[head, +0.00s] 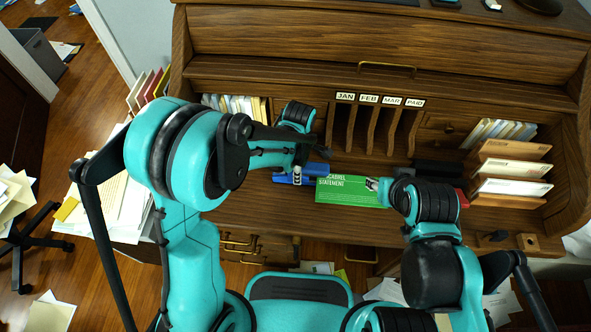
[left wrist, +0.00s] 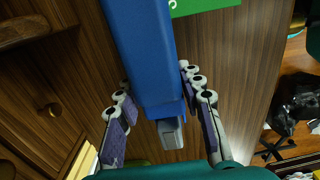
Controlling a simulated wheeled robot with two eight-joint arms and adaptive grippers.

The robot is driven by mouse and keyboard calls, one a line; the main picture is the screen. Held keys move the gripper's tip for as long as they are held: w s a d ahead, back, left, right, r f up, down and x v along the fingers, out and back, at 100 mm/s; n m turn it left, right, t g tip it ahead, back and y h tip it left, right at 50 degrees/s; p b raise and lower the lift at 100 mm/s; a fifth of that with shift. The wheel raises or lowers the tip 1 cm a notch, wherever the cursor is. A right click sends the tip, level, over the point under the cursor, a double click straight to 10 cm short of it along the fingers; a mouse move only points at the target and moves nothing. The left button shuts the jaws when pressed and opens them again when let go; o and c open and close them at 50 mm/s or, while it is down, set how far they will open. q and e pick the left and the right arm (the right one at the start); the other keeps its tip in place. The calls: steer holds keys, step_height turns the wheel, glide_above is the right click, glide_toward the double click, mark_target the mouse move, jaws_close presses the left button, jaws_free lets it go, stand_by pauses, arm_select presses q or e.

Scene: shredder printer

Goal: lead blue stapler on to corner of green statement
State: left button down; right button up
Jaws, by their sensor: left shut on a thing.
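The blue stapler (head: 284,178) is in my left gripper (head: 297,173) above the desk. In the left wrist view, the stapler (left wrist: 145,45) runs lengthwise between the two fingers of the left gripper (left wrist: 160,108). The green statement (head: 345,198) lies to the right of the stapler in the head view. The stapler's right end is at the statement's top-left corner; I cannot tell whether it touches. A statement edge (left wrist: 205,6) shows at the top of the left wrist view. My right gripper (head: 373,185) is at the statement's right part; its finger opening is unclear.
Labelled upright slots (head: 375,130) stand behind the statement. A dark object (head: 438,168) lies on the desk (head: 255,215) behind my right gripper. Envelope trays (head: 510,168) stand at the right. A chair (head: 300,290) is in front of the desk.

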arm_select(q)
steer(key=shift+d, duration=0.2)
steer(key=c, duration=0.9)
jaws_free()
step_height(320, 180, up, 12)
steer(key=shift+r, duration=0.1)
steer(key=s+a+r+m+t, duration=0.2)
steer(key=s+a+m+t, duration=0.1)
steer(key=s+a+m, duration=0.3)
steer(key=s+a+r+m+t, duration=0.2)
steer(key=s+a+m+t, duration=0.2)
steer(key=a+m, duration=0.5)
steer(key=s+m, duration=0.2)
steer(key=shift+a+r+m, duration=0.2)
steer(key=shift+r+m, duration=0.1)
steer(key=shift+r, duration=0.1)
